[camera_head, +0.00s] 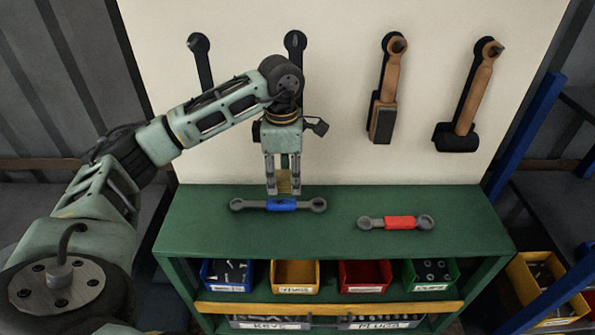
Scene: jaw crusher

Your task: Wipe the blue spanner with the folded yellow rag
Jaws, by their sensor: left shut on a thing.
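The blue spanner (281,205), grey with a blue middle, lies flat across the left half of the green bench top (340,240). My left gripper (283,184) points down just behind the blue middle, shut on the folded yellow rag (284,181). Only a small yellow patch of the rag shows between the fingers. The fingertips appear very close to the spanner; I cannot tell whether the rag touches it. My right gripper is not in view.
A spanner with a red middle (400,223) lies to the right on the bench. Two wooden-handled tools, a brush (384,110) and a hammer (470,105), hang on the pale back board. Small coloured bins (295,276) stand on the shelf below. The bench's front strip is clear.

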